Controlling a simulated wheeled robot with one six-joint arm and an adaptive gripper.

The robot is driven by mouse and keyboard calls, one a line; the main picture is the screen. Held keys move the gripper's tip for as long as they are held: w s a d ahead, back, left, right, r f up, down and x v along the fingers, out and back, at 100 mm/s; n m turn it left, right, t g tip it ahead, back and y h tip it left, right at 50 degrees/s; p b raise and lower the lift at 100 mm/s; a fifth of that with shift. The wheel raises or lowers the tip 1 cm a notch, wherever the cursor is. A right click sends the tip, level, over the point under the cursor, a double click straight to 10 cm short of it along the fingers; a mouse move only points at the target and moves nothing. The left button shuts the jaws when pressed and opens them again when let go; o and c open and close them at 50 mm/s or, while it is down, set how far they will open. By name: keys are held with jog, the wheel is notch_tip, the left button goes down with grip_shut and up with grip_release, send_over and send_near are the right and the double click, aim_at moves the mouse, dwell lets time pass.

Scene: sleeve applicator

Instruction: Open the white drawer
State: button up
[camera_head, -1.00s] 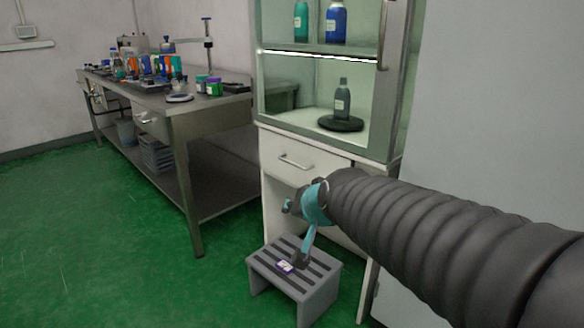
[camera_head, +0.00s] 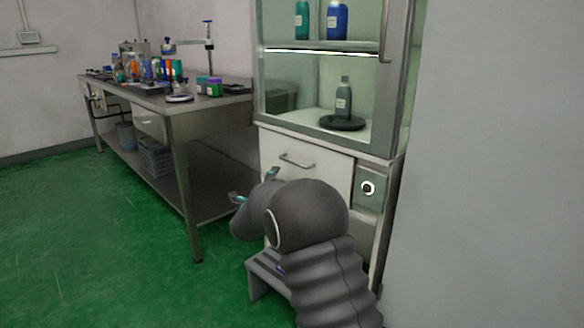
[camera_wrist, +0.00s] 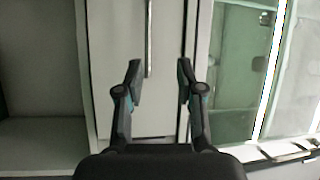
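The white drawer (camera_head: 326,168) is in the cabinet below the glass display section and looks shut. Its metal bar handle (camera_head: 297,162) runs across the front. My gripper (camera_head: 255,186) is in front of and below the drawer, partly hidden by my arm. In the wrist view the drawer front (camera_wrist: 115,60) is turned sideways and its handle (camera_wrist: 149,38) runs upright. There my gripper (camera_wrist: 159,70) is open and empty, its fingertips on either side of the handle's line. The handle's lower end shows near the fingertips; I cannot tell how far ahead it is.
A dark bottle (camera_head: 343,98) stands on a round black base behind the cabinet glass. A grey step stool (camera_head: 258,280) is on the floor below the drawer, mostly hidden by my arm. A cluttered metal workbench (camera_head: 180,110) stands at the left. Green floor (camera_head: 100,250) is clear in front.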

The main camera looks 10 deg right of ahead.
aim_at(292, 163)
jog(key=shift+m+h, duration=0.9)
jog(key=f+x, duration=0.1)
jog(key=x, duration=0.3)
jog(key=f+x, duration=0.1)
jog(key=x, duration=0.4)
jog(key=f+p+x, duration=0.1)
jog(key=x, duration=0.3)
jog(key=shift+w+d, duration=0.35)
jog(key=shift+w, duration=0.2)
jog(key=shift+c, duration=0.2)
grip_shut()
